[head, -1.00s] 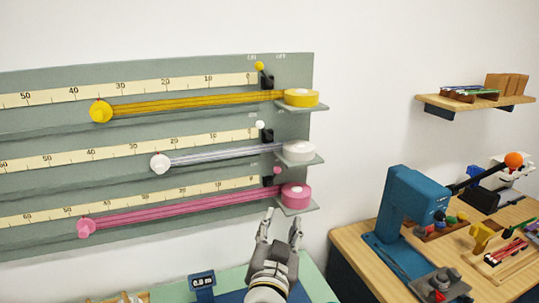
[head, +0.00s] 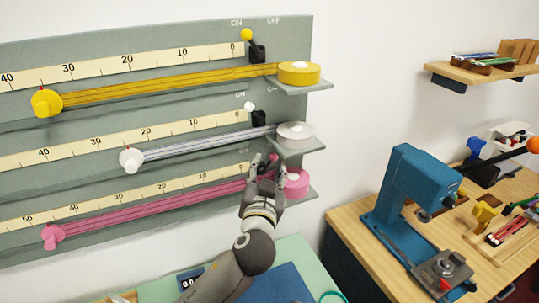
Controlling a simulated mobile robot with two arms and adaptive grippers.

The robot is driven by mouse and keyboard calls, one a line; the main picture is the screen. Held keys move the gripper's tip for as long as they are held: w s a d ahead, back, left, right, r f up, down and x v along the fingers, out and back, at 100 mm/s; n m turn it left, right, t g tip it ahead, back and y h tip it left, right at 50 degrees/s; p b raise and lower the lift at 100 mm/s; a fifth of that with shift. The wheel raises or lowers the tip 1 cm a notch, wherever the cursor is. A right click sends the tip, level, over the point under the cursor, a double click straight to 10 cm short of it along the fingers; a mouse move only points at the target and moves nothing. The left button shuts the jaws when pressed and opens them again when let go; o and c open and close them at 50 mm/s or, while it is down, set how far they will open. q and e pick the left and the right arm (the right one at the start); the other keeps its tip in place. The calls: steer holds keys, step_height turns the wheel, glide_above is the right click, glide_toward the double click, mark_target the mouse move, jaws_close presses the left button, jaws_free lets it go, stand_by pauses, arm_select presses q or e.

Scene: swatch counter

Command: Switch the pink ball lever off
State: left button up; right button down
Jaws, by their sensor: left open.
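The pink ball lever (head: 273,157) is on the lowest row of the grey-green wall panel (head: 150,55), just left of the pink ribbon roll (head: 297,182). Its small ball shows between my fingertips and appears to lean right; its dark base is mostly hidden. My left gripper (head: 268,163) is open, its fingers pointing up in front of this lever. I cannot tell whether it touches the lever. Above, the yellow ball lever (head: 247,35) and the white ball lever (head: 249,106) lean left, toward the ON side. My right gripper is not in view.
A white roll (head: 295,135) and a yellow roll (head: 299,73) sit on small ledges at the panel's right edge. A blue press (head: 412,185) stands on a wooden bench at right. Bare wall lies between panel and bench.

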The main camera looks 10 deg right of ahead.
mark_target(273, 160)
arm_select(q)
steer(key=x, duration=0.3)
steer(key=shift+w+d+p, duration=0.1)
steer(key=shift+w+p, duration=0.1)
steer(key=shift+p, duration=0.2)
steer(key=shift+x, duration=0.8)
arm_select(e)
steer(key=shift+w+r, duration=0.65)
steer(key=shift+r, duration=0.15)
arm_select(q)
jaws_close()
steer(key=shift+d+r+m+g+p, duration=0.1)
steer(key=shift+d+m+g+p, duration=0.15)
steer(key=shift+m+p, duration=0.5)
steer(key=shift+d+g+y+p, duration=0.2)
steer(key=shift+g+y+p, duration=0.1)
steer(key=shift+p, duration=0.4)
steer(key=shift+w+f+m, duration=0.1)
steer(key=shift+f+m, duration=0.25)
steer(key=shift+m, duration=0.1)
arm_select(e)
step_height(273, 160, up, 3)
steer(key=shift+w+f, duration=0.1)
